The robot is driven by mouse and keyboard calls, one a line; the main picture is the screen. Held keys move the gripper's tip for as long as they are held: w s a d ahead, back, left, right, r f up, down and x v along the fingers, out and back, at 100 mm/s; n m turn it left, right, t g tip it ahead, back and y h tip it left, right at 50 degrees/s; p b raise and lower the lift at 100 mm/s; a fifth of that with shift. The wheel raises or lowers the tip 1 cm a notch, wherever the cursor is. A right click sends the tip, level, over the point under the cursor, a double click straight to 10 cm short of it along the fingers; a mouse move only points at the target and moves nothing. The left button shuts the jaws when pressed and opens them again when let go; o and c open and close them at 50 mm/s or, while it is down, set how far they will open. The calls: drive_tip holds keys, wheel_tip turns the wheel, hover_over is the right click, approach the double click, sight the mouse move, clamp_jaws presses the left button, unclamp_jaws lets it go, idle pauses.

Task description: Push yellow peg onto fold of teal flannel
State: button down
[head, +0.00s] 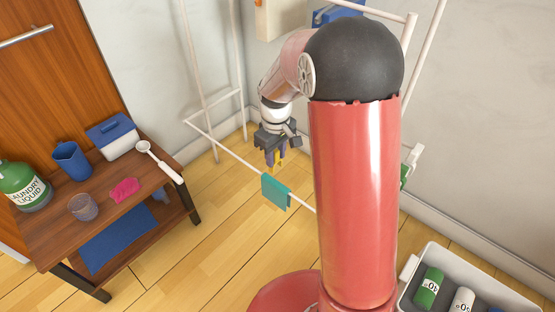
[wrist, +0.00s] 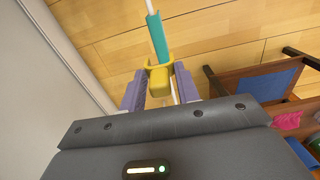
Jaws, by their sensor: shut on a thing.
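The teal flannel (head: 276,192) hangs folded over a white rail of the rack in the head view. In the wrist view its fold (wrist: 157,37) runs along the rail just ahead of the peg. My gripper (head: 274,158) is above the rail, beside the flannel. It is shut on the yellow peg (wrist: 159,80), which sits between the two purple-grey fingers. In the head view only a small bit of the peg (head: 282,154) shows. The peg's far end looks close to the flannel's near edge; I cannot tell if they touch.
A white rack frame (head: 216,138) stands by the wall around my arm. A wooden table (head: 52,228) at left holds a blue jug (head: 71,160), a green bottle (head: 22,186) and a pink cloth (head: 124,189). A grey bin (head: 408,286) with cans is at lower right.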

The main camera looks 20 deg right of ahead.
drive_tip(key=shift+r+n, duration=0.25)
drive_tip(key=shift+n, duration=0.05)
drive_tip(key=b, duration=0.3)
hover_over(276, 182)
drive_tip(key=shift+f, duration=2.3)
drive_tip(key=shift+f, duration=0.3)
drive_tip(key=shift+f+b, duration=1.25)
drive_tip(key=shift+f, duration=0.95)
drive_tip(key=shift+f, duration=0.2)
